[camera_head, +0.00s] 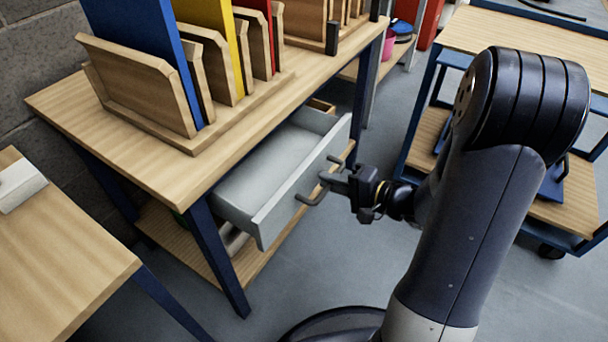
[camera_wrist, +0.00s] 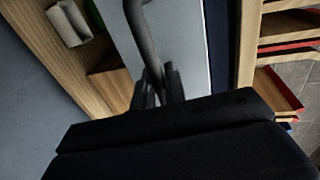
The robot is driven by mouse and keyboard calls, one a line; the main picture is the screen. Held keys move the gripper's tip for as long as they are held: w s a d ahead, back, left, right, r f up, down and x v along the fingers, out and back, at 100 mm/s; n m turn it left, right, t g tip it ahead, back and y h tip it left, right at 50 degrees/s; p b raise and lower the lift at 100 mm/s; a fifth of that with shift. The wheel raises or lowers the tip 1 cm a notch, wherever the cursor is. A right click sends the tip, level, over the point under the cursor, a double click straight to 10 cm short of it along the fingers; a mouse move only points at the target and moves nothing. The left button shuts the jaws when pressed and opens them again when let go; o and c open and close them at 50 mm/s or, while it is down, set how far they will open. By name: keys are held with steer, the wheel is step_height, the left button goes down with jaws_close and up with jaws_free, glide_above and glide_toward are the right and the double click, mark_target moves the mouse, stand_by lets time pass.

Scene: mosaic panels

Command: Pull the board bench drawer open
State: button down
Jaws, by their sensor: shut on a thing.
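The board bench (camera_head: 165,180) is a wooden-topped table on dark blue legs. Its light grey drawer (camera_head: 270,165) is pulled well out from under the top, and its inside shows empty in the visible part. A dark bar handle (camera_head: 313,197) is on the drawer's front. My gripper (camera_head: 332,180) is at the middle of the handle, its fingers around the bar. In the wrist view the fingers (camera_wrist: 160,85) are shut on the handle (camera_wrist: 145,35), with the grey drawer front (camera_wrist: 190,45) behind it.
Blue, yellow and red boards (camera_head: 140,45) stand in a wooden rack (camera_head: 135,85) on the bench. A wooden cart (camera_head: 535,40) with blue frame stands at the right. Another wooden table (camera_head: 60,260) is at the lower left. Grey floor is clear before the drawer.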

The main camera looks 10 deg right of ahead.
steer(key=f+b+v, duration=0.1)
steer(key=f+v, duration=0.1)
steer(key=v, duration=1)
steer(key=shift+s+d+f+b, duration=0.2)
steer(key=shift+f+b, duration=0.1)
steer(key=shift+b, duration=0.05)
steer(key=c, duration=1.5)
jaws_free()
steer(key=shift+c, duration=0.2)
steer(key=p+v, duration=0.3)
steer(key=v, duration=0.7)
steer(key=shift+s+d, duration=0.2)
steer(key=shift+d, duration=0.15)
steer(key=b+x, duration=0.3)
steer(key=x, duration=0.8)
steer(key=shift+r, duration=0.1)
